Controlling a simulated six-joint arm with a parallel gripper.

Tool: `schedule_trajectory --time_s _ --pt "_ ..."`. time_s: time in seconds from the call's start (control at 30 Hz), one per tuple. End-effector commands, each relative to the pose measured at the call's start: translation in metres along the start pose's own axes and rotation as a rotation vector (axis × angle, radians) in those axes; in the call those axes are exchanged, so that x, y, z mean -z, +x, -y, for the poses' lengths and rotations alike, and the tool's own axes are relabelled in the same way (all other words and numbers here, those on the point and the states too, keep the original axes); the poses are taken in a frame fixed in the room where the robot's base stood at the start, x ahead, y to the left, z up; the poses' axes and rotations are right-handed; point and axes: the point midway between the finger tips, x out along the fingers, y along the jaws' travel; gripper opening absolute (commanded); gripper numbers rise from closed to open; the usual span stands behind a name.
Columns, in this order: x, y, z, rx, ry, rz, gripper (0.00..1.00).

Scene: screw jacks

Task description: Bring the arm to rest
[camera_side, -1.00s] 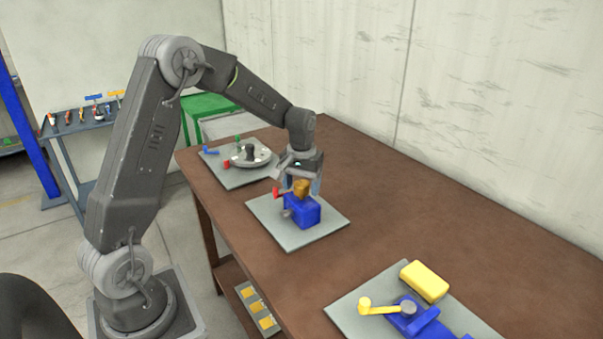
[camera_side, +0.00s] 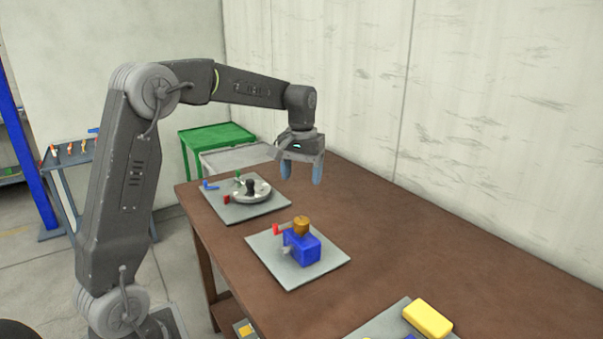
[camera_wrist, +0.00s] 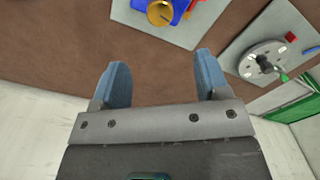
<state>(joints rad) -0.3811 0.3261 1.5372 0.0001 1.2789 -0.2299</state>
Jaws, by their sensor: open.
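My gripper (camera_side: 302,174) is open and empty, held above the brown table in the side view. Its two blue fingers stand apart with nothing between them, as the wrist view (camera_wrist: 160,82) also shows. Below it and clear of it, a blue block-shaped jack (camera_side: 303,248) with a brown-orange top (camera_side: 301,225) and a red handle end (camera_side: 280,229) stands on a grey plate (camera_side: 322,265). The jack's orange top (camera_wrist: 160,12) shows at the upper edge of the wrist view, partly cut off.
A round grey fixture (camera_side: 248,192) with small coloured parts sits on another plate at the table's far left. A yellow block (camera_side: 428,319) lies at the front right. A green cart (camera_side: 215,136) stands behind. The table's right middle is clear.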

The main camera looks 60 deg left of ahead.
Motion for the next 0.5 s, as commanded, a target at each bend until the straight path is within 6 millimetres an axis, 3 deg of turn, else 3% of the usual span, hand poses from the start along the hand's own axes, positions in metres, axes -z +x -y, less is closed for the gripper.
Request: schedule_trajectory --time_s 0.27,0.37,0.5 --pt "-0.008 -0.005 -0.003 -0.003 0.017 -0.013 0.69" --pt "-0.030 -0.018 -0.011 -0.013 0.064 -0.052 0.69" --pt "-0.085 -0.039 -0.022 -0.036 0.173 -0.138 0.69"
